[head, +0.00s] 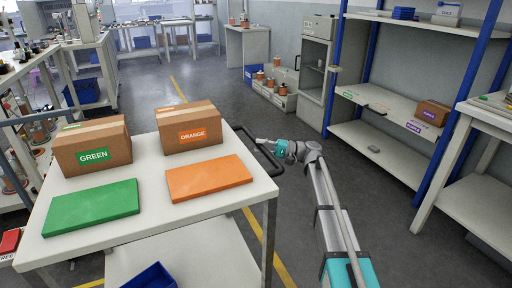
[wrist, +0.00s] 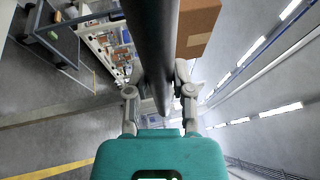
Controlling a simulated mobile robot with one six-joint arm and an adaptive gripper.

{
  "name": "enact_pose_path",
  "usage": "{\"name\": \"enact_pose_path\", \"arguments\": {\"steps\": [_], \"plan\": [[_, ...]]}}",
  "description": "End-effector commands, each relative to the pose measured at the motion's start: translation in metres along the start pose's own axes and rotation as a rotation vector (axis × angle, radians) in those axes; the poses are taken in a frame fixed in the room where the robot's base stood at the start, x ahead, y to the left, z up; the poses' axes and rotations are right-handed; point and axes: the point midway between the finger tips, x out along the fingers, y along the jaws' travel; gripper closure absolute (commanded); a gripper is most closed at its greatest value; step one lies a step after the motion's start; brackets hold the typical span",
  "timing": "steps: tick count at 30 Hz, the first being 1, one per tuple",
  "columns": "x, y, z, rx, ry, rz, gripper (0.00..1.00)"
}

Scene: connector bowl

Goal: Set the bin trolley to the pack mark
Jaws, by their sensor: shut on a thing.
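The bin trolley (head: 150,240) is a white-topped cart close in front of me in the head view, at left and centre. Its dark handle (head: 242,131) is on its right side and shows as a thick dark bar in the wrist view (wrist: 155,40). My gripper (head: 264,142) is at this handle. In the wrist view, my gripper's fingers (wrist: 160,82) stand on both sides of the bar, shut on it. A GREEN-labelled box (head: 92,144) and an ORANGE-labelled box (head: 188,126) stand on the top. I cannot tell which floor marking is the pack mark.
Green (head: 90,207) and orange (head: 208,177) slabs lie on the trolley top; a blue bin (head: 150,277) sits below. Yellow floor lines (head: 177,90) run beyond and beside the trolley. A blue-posted shelf (head: 385,150) stands right, cluttered benches (head: 22,70) left. Grey floor (head: 217,85) ahead is open.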

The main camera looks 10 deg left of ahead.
Motion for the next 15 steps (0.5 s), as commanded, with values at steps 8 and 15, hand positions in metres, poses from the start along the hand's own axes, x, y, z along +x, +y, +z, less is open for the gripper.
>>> {"name": "enact_pose_path", "arguments": {"steps": [8, 15], "plan": [[0.0001, 0.0, -0.0009, 0.0, 0.001, -0.001, 1.0], [0.0054, 0.001, 0.0, 0.002, -0.006, 0.0, 0.35]]}}
